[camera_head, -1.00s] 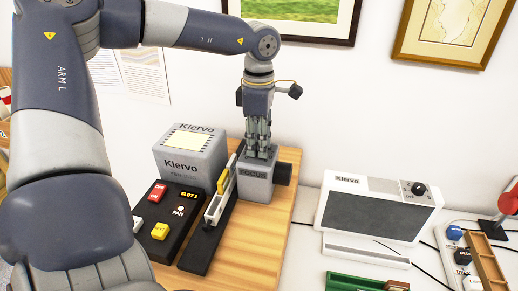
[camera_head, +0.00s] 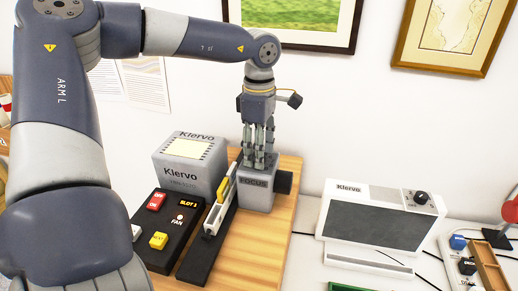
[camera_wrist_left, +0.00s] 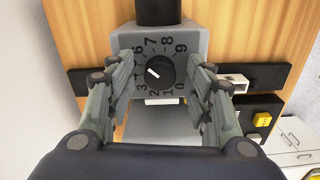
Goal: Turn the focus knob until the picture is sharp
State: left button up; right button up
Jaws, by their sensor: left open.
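The grey FOCUS box (camera_head: 256,200) stands on the wooden board. My left gripper (camera_head: 258,163) points down over its top, and its fingers hide the knob in the head view. In the left wrist view the round black focus knob (camera_wrist_left: 154,73) sits on a numbered dial, its white pointer towards the upper left. The open fingers of my left gripper (camera_wrist_left: 164,88) stand on either side of it, with gaps visible. A grey Klervo projector (camera_head: 183,176) with a pale yellow panel on top stands to the left. My right gripper is out of view.
A black control box (camera_head: 170,256) with red and yellow buttons and a black rail (camera_head: 205,258) with a yellow-tabbed slider lie in front. A white Klervo unit (camera_head: 367,190) with a dark front stands right. Framed prints (camera_head: 455,30) hang on the wall.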

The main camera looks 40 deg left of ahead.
pick_arm(q)
notch_tip(320, 180, up, 12)
dwell(0.5)
dwell(0.5)
